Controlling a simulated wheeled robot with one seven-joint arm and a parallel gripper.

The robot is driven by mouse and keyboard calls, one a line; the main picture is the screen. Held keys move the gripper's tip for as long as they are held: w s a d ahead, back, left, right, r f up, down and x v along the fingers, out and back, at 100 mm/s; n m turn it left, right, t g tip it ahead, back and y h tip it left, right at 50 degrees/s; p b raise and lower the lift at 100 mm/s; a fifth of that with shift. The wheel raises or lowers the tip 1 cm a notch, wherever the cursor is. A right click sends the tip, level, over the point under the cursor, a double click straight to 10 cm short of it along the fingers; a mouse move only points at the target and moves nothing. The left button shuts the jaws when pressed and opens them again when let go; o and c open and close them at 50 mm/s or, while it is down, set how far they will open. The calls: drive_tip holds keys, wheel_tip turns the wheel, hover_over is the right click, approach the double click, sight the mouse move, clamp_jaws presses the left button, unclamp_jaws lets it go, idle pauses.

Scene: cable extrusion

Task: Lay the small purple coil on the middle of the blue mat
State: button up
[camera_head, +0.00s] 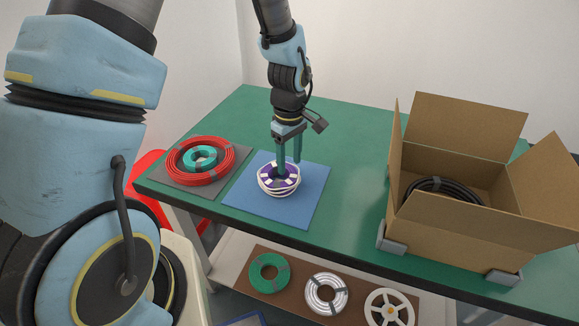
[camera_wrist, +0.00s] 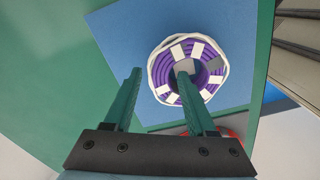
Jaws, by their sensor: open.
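The small purple coil (camera_head: 276,170) with white tape bands lies flat near the middle of the blue mat (camera_head: 308,200). A white coil (camera_head: 264,190) rings it closely. The wrist view shows the purple coil (camera_wrist: 159,72) inside the white ring (camera_wrist: 227,62), with blue mat (camera_wrist: 120,35) around both. My gripper (camera_head: 289,166) points down over the coils, open, its fingers apart. In the wrist view my gripper (camera_wrist: 159,75) has one fingertip over the purple coil's centre hole and the other left of the coils. I cannot tell whether a finger touches a coil.
A red coil (camera_head: 174,172) with a teal coil (camera_head: 203,158) inside it lies on a grey mat at left. An open cardboard box (camera_head: 440,237) holding a black coil (camera_head: 443,187) stands at right. A lower shelf holds more coils. Green table is clear behind the blue mat.

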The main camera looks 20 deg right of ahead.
wheel_tip(320, 180, up, 10)
drive_tip(key=b, duration=0.1)
drive_tip(key=shift+f, duration=0.2)
drive_tip(key=a+r+m+t, duration=0.1)
drive_tip(key=a+r+m, duration=0.2)
drive_tip(key=a, duration=2.5)
drive_tip(key=m, duration=0.3)
drive_tip(key=shift+s+a+t, duration=0.15)
drive_tip(key=shift+a+t, duration=0.15)
drive_tip(key=shift+a, duration=0.05)
